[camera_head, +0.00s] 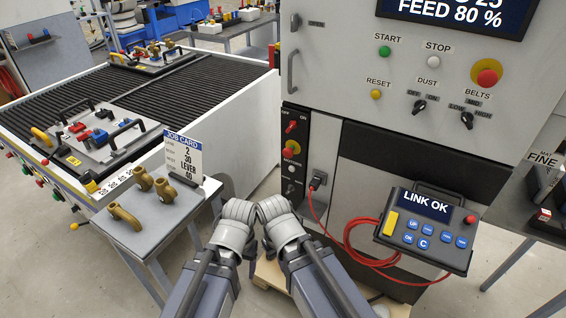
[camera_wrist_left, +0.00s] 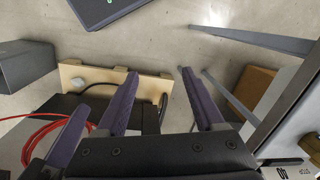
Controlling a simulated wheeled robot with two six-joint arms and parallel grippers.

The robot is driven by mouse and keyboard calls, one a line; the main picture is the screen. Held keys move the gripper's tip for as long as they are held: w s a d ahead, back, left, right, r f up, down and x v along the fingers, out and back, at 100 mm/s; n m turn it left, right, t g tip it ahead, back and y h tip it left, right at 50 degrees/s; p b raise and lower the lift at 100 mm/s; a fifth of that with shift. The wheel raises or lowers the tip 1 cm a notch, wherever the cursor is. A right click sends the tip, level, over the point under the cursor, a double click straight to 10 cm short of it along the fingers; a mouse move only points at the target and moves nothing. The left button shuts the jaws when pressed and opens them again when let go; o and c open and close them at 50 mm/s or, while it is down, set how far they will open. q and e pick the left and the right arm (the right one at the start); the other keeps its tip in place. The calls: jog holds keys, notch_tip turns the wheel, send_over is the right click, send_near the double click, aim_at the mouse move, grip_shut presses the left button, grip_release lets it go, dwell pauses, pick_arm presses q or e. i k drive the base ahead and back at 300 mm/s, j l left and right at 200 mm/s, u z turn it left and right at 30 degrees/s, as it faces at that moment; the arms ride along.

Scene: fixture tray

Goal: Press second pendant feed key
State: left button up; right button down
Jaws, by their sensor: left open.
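The dark pendant (camera_head: 452,262) hangs at the right of the head view on the cabinet front, its screen reading LINK OK. It has several blue keys, a yellow bar and a red button. A second key in the upper row (camera_head: 429,229) is right of the UP key (camera_head: 412,224); its label is too small to read. My arms reach in from the bottom centre, left of the pendant; their grippers are hidden in the head view. In the left wrist view my left gripper (camera_wrist_left: 160,78) is open and empty. A further purple finger (camera_wrist_left: 68,140) shows beside it, apparently my right gripper's.
A red cable (camera_head: 352,232) loops from the cabinet to the pendant. The machine cabinet (camera_head: 330,75) has START, STOP and RESET buttons. A small table (camera_head: 150,240) with brass elbows and a job card (camera_head: 184,158) stands at left, beside a roller conveyor (camera_head: 165,95).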

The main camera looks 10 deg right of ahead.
aim_at(447, 237)
jog(key=z, duration=1.55)
